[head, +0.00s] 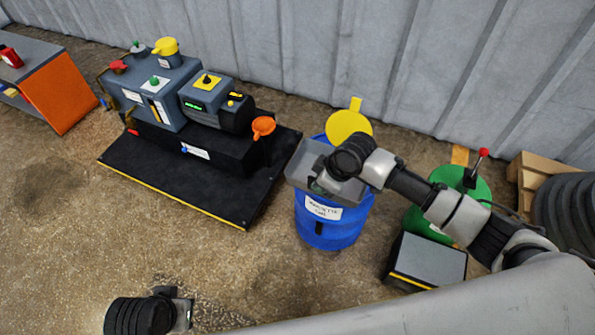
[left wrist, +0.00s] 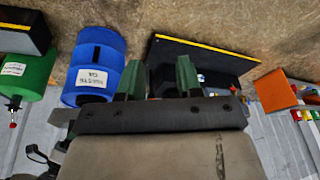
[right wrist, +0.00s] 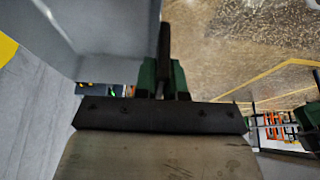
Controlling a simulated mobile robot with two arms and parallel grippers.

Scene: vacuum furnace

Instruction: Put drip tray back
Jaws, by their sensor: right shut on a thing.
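The drip tray (head: 300,168) is a shallow grey open pan over the blue drum (head: 333,232). I cannot tell whether it touches the drum's rim. My right gripper (head: 325,182) is shut on the tray's dark handle at its right side. In the right wrist view the handle (right wrist: 164,45) stands between the fingers, and the grey tray (right wrist: 105,40) fills the upper left. My left gripper (head: 184,310) is empty, low over the floor at the bottom left. Its green fingers stand apart in the left wrist view (left wrist: 160,78).
A grey pump (head: 165,95) stands on a black base (head: 215,200) with a yellow edge; an orange funnel-like part (head: 263,126) sticks up at its right. A yellow lid (head: 348,125) shows behind the drum. A green drum (head: 415,222) and grey-topped box (head: 430,258) stand right. Front floor is clear.

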